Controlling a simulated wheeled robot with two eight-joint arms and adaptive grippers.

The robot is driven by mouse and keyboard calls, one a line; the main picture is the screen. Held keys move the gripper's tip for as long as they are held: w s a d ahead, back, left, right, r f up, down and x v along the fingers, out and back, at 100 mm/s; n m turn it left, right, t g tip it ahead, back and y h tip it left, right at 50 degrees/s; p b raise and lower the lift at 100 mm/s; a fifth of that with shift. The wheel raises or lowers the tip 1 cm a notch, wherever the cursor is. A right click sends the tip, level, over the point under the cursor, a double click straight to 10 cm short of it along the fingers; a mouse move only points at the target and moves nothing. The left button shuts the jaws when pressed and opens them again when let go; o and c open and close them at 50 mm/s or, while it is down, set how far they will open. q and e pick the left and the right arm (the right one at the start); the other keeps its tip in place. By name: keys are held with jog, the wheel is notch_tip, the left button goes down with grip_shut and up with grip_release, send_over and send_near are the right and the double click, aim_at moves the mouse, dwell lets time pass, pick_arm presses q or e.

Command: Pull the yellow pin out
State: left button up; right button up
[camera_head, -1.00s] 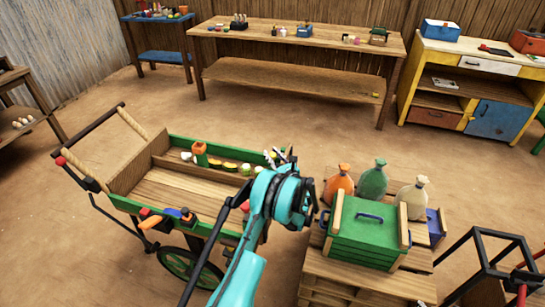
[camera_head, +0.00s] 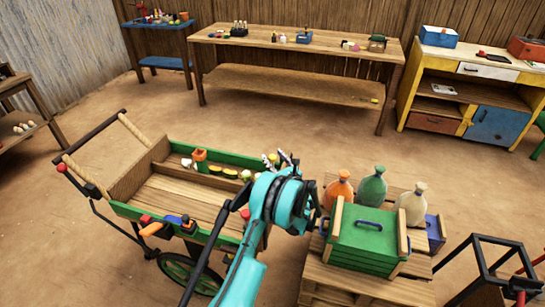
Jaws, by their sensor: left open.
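I cannot make out a yellow pin for certain in this view. The green-edged wooden cart (camera_head: 165,213) stands at the left centre. Small yellow-green pieces (camera_head: 230,174) sit in the far side strip of its bed, beside an orange-and-green item (camera_head: 200,160). My left gripper (camera_head: 278,160) is over the cart's right end, near its far corner. Its fingers point away from me and are small and partly hidden behind my turquoise wrist. It is open, and I see nothing held in it. My right gripper is not in view.
A green crate (camera_head: 362,238) and orange, green and cream sacks (camera_head: 373,187) stand on a pallet stack to the right. A black frame (camera_head: 490,262) is at the lower right. The long back table (camera_head: 300,47) is beyond open dirt floor.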

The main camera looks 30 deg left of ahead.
pick_arm(q)
jog(key=v, duration=1.1)
jog(key=shift+a, duration=0.1)
